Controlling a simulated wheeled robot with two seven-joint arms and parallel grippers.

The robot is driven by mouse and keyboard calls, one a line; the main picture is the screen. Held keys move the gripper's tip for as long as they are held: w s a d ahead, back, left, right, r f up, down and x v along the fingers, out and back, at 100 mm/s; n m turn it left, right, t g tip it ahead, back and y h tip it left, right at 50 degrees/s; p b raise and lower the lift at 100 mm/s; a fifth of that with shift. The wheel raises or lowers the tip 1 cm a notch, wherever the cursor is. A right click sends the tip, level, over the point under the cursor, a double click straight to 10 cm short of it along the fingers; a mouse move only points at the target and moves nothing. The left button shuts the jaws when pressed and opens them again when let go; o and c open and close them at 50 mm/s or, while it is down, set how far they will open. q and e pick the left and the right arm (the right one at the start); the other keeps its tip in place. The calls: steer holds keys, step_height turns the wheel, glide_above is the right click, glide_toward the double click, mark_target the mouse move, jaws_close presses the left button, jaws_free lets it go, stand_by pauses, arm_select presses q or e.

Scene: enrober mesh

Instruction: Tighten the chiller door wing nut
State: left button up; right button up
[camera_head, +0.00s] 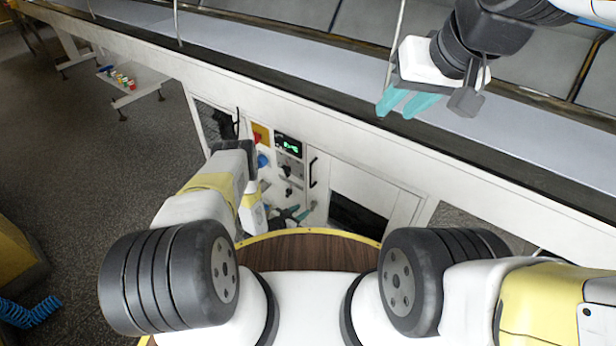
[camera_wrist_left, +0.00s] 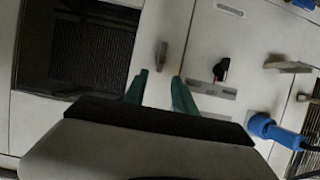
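The left gripper (camera_head: 298,214) is low in front of the white machine panel in the head view. In the left wrist view its teal fingers (camera_wrist_left: 160,77) are apart with nothing between them. A small grey tab (camera_wrist_left: 162,55), possibly the wing nut, stands on the panel just beyond the fingertips, in line with the gap. I cannot tell its distance or whether it is touched. The door panel (camera_head: 376,190) with a dark opening shows right of the left gripper in the head view. The right gripper (camera_head: 395,115) is open and empty above the conveyor ledge.
Near the left gripper are a dark knob (camera_wrist_left: 220,69), a grey lever (camera_wrist_left: 288,67) and a blue plug (camera_wrist_left: 262,126) with a cable. A green display (camera_head: 291,146) and a black door handle (camera_head: 313,172) are on the machine front. Open floor (camera_head: 110,180) lies to the left.

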mark_target(311, 205)
arm_select(q)
steer(key=x, duration=0.7)
steer(key=shift+w+d, duration=0.1)
steer(key=shift+w, duration=0.05)
jaws_close()
